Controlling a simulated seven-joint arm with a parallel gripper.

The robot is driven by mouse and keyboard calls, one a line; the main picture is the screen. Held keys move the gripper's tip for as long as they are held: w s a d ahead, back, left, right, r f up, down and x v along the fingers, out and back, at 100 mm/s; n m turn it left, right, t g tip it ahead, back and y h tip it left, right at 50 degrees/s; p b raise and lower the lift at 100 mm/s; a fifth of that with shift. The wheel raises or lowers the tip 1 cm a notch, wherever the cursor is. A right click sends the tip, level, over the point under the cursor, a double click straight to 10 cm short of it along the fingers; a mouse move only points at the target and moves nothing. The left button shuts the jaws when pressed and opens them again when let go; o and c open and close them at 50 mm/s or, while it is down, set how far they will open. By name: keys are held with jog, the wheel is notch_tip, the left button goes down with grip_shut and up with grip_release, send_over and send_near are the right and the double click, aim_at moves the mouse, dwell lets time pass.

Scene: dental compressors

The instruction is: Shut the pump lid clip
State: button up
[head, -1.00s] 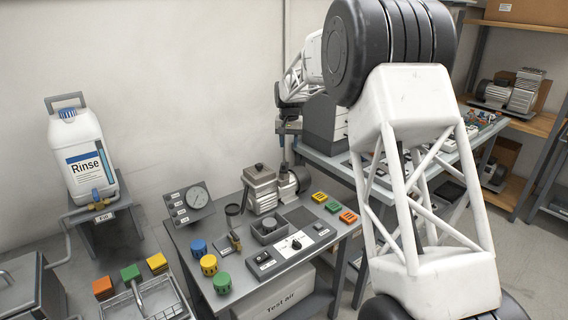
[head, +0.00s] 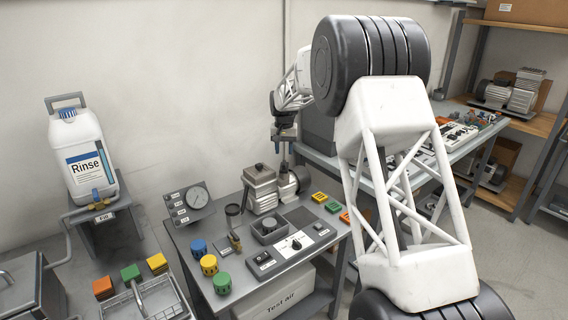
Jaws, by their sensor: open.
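The pump (head: 262,188) is a small grey metal unit with a finned body and a round motor side, standing at the back of the test bench. Its lid (head: 259,172) has a dark knob on top. The lid clip is too small to make out. My gripper (head: 284,160) points down just behind and above the pump's right side, near the round motor part (head: 290,185). Its fingers are small and thin in this view, and nothing shows between them. I cannot tell whether they touch the pump.
The bench (head: 190,240) also holds a gauge panel (head: 187,203), blue, yellow and green caps, a switch box (head: 292,245) and coloured blocks (head: 320,197). A Rinse jug (head: 85,155) stands left. A second bench (head: 330,160) is behind my arm.

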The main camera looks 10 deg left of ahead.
aim_at(284, 163)
jog(key=shift+f, duration=3)
grip_shut()
